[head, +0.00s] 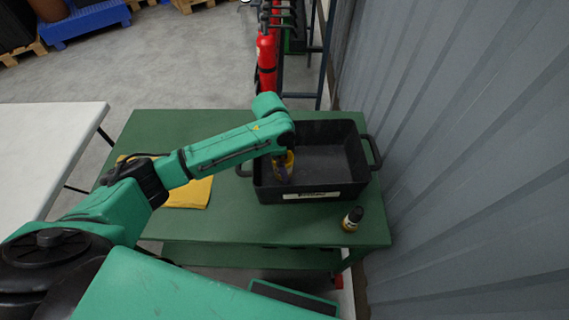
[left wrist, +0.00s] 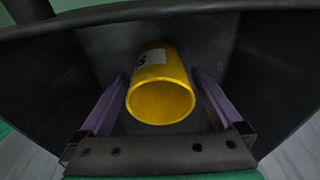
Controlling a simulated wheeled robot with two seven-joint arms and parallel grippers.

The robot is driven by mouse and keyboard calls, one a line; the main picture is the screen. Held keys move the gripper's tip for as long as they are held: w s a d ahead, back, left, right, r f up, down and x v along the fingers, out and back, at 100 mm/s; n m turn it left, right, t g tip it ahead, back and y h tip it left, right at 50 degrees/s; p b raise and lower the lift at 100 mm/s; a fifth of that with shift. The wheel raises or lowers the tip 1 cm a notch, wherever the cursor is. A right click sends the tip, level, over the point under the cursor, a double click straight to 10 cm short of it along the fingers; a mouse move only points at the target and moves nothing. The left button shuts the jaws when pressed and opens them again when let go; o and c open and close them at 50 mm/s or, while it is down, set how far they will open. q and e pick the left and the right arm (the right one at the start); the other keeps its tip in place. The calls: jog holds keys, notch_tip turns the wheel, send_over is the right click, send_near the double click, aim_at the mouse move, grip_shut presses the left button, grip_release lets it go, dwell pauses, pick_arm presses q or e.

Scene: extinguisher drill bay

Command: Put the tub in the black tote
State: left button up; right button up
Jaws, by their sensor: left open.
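The yellow tub (head: 289,161) is inside the left part of the black tote (head: 325,189), partly hidden by my left gripper (head: 281,172). In the left wrist view the tub (left wrist: 161,88) has a pale label and its round end faces the camera. The purple fingers of my left gripper (left wrist: 160,105) are open, one on each side of the tub, with a small gap visible at each side. The tote's dark walls surround them. Whether the tub touches the tote floor is hard to tell. My right gripper is out of view.
The tote stands on a green table (head: 225,222). A small dark bottle (head: 352,219) stands in front of the tote at right. A yellow cloth (head: 190,194) lies at left, partly under my arm. A grey corrugated wall (head: 450,130) rises close on the right.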

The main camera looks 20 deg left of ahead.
pick_arm(q)
notch_tip(320, 180, up, 12)
jog(key=a, duration=0.1)
jog(key=shift+s+a+f, duration=0.25)
jog(key=shift+a, duration=0.1)
